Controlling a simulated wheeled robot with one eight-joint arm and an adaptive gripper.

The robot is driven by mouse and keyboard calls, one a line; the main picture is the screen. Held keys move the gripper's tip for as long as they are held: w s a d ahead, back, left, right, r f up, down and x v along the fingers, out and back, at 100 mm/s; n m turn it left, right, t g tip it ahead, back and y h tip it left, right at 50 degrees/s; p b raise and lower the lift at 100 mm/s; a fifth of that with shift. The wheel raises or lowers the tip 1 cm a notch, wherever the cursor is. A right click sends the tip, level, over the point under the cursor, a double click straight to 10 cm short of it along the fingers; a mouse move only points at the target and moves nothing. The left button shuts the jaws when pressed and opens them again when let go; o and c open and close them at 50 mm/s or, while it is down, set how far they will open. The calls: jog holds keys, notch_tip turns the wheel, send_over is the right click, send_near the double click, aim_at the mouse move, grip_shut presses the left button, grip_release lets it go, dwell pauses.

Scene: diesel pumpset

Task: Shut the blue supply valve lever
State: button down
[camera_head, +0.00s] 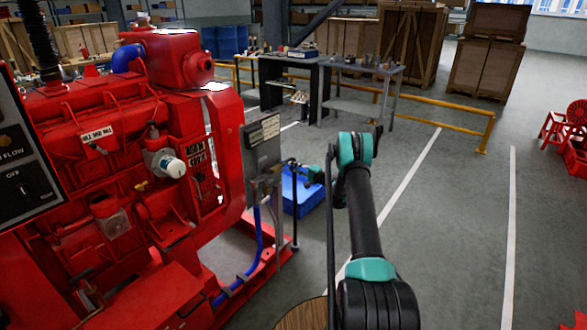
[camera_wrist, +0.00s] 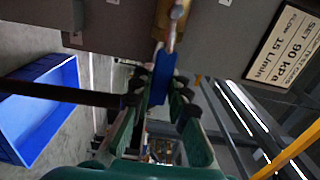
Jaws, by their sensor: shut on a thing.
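The blue supply valve lever (camera_wrist: 160,80) shows in the wrist view, hanging below a brass valve body (camera_wrist: 180,14) on a grey panel. My gripper (camera_wrist: 161,88) has its green fingers with dark pads on either side of the lever, shut on it. In the head view my gripper (camera_head: 308,174) reaches left to the grey panel (camera_head: 262,150) beside the red engine. The lever is too small and covered to make out there.
A label plate (camera_wrist: 286,49) is on the panel. A blue bin (camera_head: 302,200) stands on the floor behind my gripper. The red engine (camera_head: 120,150) fills the left. A yellow rail (camera_head: 440,106) and workbenches (camera_head: 350,90) stand behind. The floor at right is mostly clear.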

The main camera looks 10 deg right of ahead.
aim_at(291, 167)
jog(key=shift+r, duration=0.15)
notch_tip(291, 167, up, 2)
jog(key=n, duration=0.4)
jog(key=shift+s+a, duration=0.1)
jog(key=shift+s, duration=0.05)
jog(key=r+n, duration=0.1)
jog(key=n, duration=0.1)
jog(key=s+a+r+n, duration=0.1)
jog(key=n, duration=0.1)
jog(key=shift+r+n, duration=0.2)
jog(key=shift+n, duration=0.1)
jog(key=n, duration=0.1)
jog(key=s+a+r+n, duration=0.1)
jog(key=n, duration=0.2)
jog(key=shift+s+a+r, duration=0.25)
jog(key=shift+s+r, duration=0.05)
jog(key=shift+s+a+r+n, duration=0.1)
jog(key=shift+s+a+n, duration=0.2)
jog(key=shift+n, duration=0.5)
jog(key=shift+s+a+r+n, duration=0.1)
jog(key=shift+s+a+n, duration=0.25)
jog(key=shift+n, duration=0.45)
jog(key=shift+s+a+r+n, duration=0.1)
jog(key=shift+s+a+n, duration=0.2)
jog(key=shift+n, duration=0.5)
jog(key=c, duration=1.4)
grip_release()
jog(key=shift+c, duration=0.2)
